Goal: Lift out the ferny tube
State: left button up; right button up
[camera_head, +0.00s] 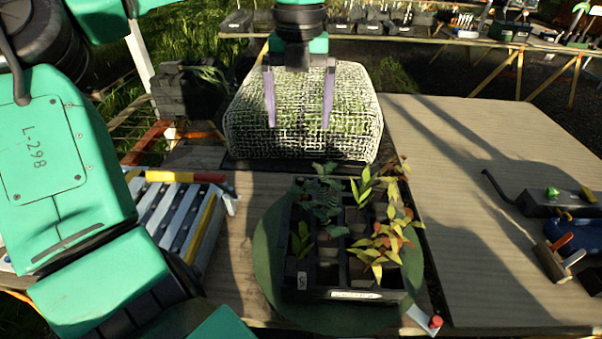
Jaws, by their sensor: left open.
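A dark tray (365,295) divided into cells holds several tube plants. The plant with the most finely divided, blue-green leaves (323,190), which looks like the ferny one, stands in the tray's back left part; its tube is mostly hidden by foliage. Beside it are a light green leafy plant (362,186), a small green plant (300,240) at the left and yellow to red leaved plants (380,245) at the right. My left gripper (299,112) is open and empty, fingers pointing down, behind and above the tray in the picture. My right gripper is not in view.
The tray sits on a round green disc (268,265) on a wooden bench. A mesh-covered block (350,115) stands behind. A roller rack (175,215) is at the left. The board (470,150) at the right is largely clear, with tools (565,255) at its far right.

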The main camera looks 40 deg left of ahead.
pick_arm(q)
jog(key=b, duration=1)
send_over(300, 212)
notch_tip(300, 212, down, 13)
notch_tip(300, 212, down, 14)
jog(key=shift+f, duration=0.15)
grip_shut()
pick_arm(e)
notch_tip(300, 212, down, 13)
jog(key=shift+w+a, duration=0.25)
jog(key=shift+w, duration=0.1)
